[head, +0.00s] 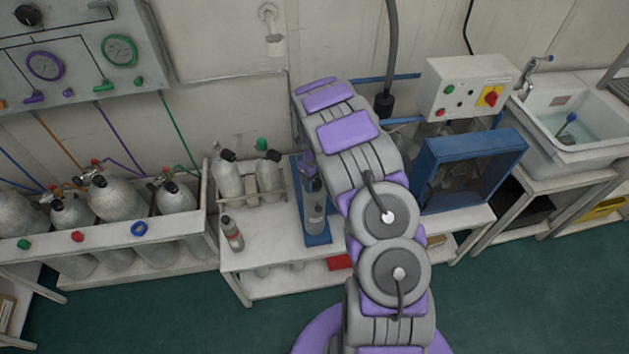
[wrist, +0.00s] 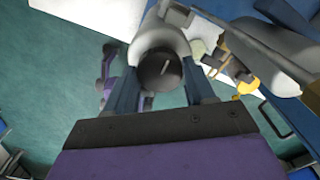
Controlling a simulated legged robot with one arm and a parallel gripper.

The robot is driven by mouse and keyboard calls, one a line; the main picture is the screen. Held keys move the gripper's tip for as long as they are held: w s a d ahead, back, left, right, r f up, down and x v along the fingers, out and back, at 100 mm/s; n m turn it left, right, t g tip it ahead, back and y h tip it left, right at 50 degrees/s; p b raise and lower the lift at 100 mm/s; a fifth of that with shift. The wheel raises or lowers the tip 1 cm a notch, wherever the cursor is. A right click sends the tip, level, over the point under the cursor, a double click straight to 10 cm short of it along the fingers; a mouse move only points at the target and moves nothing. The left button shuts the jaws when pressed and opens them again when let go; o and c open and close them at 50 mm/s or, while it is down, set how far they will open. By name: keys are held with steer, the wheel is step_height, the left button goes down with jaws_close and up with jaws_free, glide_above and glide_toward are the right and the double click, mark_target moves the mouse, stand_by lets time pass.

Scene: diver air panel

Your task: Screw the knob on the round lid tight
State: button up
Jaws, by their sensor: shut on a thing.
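In the wrist view a black round knob (wrist: 160,70) with a short white mark on top sits over a pale grey round body (wrist: 156,38), whose lid is mostly hidden under the knob. My gripper (wrist: 161,58) has one dark blue finger on each side of the knob and is shut on it. In the head view a small grey cylinder (head: 316,215) with a dark top stands upright in a blue stand (head: 318,239) on the white bench. My gripper (head: 308,168) is at its top, partly hidden by my arm. The thread under the knob is hidden.
Two grey cylinders (head: 230,180) stand at the back left of the bench (head: 265,255), and a small bottle (head: 232,232) stands at its front left. A blue-framed box (head: 470,172) is to the right. The bench front between bottle and stand is clear.

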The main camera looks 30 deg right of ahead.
mark_target(314, 182)
steer(key=shift+w, duration=0.15)
stand_by(0.3)
steer(key=o, duration=1)
steer(key=shift+o, duration=0.2)
steer(key=shift+r, duration=0.1)
step_height(314, 182, up, 17)
steer(key=p, duration=0.2)
steer(key=shift+p, duration=0.4)
